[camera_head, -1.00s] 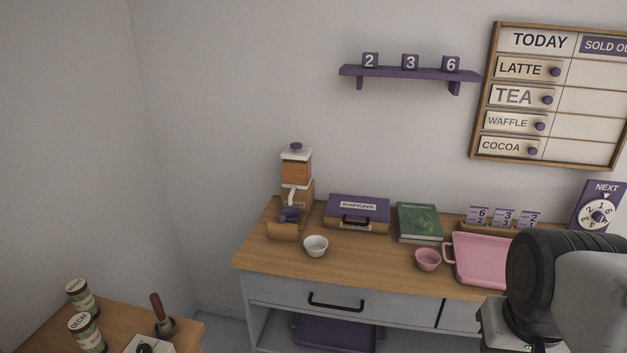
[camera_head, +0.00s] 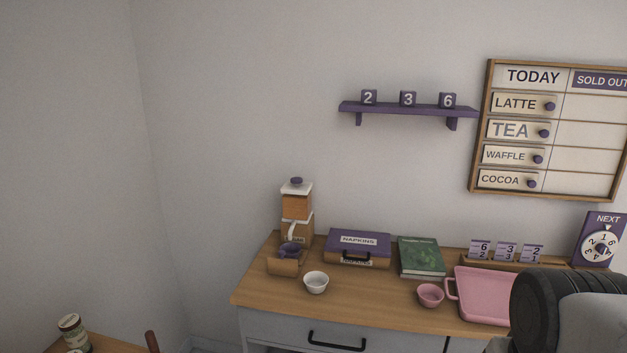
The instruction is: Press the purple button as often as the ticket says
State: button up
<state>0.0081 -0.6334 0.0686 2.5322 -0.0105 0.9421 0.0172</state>
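I see no button and no ticket that I can make out for certain in the head view. Purple number cards (camera_head: 506,252) stand in a wooden holder at the back of the counter; their large digits look like 6, 3 and 2. A purple sign with a white number dial (camera_head: 599,246) stands at the right end. My gripper is not in view; only a dark and pale part of my arm shows at the lower right, covering part of the counter.
The wooden counter (camera_head: 385,304) holds a grinder (camera_head: 297,205), napkin box (camera_head: 358,241), green book (camera_head: 420,257), white bowl (camera_head: 316,282), pink cup (camera_head: 430,295) and pink tray (camera_head: 484,296). Above are a purple shelf (camera_head: 408,109) with number blocks and a menu board (camera_head: 515,143).

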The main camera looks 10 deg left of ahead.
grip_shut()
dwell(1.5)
